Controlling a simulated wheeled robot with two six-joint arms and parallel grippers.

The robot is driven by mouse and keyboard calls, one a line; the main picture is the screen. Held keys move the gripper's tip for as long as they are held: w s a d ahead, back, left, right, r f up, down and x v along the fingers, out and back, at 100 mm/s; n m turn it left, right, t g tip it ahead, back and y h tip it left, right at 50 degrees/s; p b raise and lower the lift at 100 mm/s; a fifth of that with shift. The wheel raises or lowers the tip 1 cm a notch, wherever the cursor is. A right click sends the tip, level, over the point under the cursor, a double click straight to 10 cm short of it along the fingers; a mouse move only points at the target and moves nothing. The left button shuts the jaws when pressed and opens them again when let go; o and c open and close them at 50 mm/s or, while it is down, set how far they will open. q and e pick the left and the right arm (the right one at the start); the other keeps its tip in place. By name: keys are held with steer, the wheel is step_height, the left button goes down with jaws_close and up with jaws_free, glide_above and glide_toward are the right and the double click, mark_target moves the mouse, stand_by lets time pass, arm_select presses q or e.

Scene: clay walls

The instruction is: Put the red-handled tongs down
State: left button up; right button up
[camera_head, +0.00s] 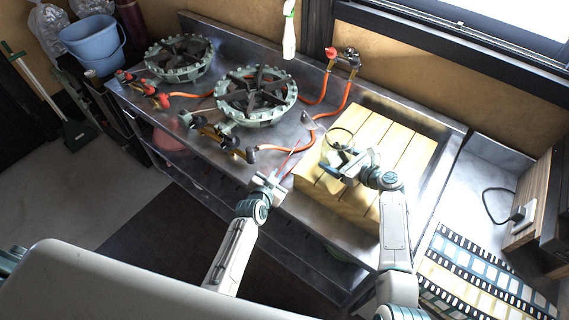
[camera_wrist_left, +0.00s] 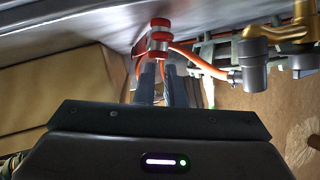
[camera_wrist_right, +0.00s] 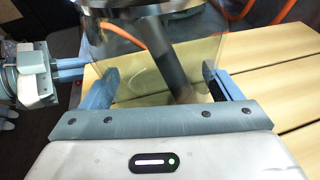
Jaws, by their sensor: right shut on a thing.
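The red-handled tongs (camera_head: 291,164) show in the head view as thin red lines at the counter's front edge, running up and right from my left gripper (camera_head: 272,181). In the left wrist view, a red and silver piece (camera_wrist_left: 158,40), seemingly part of the tongs, stands just past the two close-set fingers (camera_wrist_left: 162,85). Whether the fingers press on it I cannot tell.
The slatted board (camera_head: 400,150) fills the counter's right part. Two round burners (camera_head: 256,96) (camera_head: 180,58) with orange hoses and brass valves take up the left and middle. A white bottle (camera_head: 289,35) is at the back. A film-strip-patterned mat (camera_head: 480,275) lies at right.

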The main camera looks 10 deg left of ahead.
arm_select(q)
steer(key=shift+x, duration=2.85)
jaws_close()
steer(key=shift+r, duration=0.1)
step_height(320, 180, up, 10)
arm_select(e)
steer(key=o, duration=0.6)
steer(key=shift+s, duration=0.1)
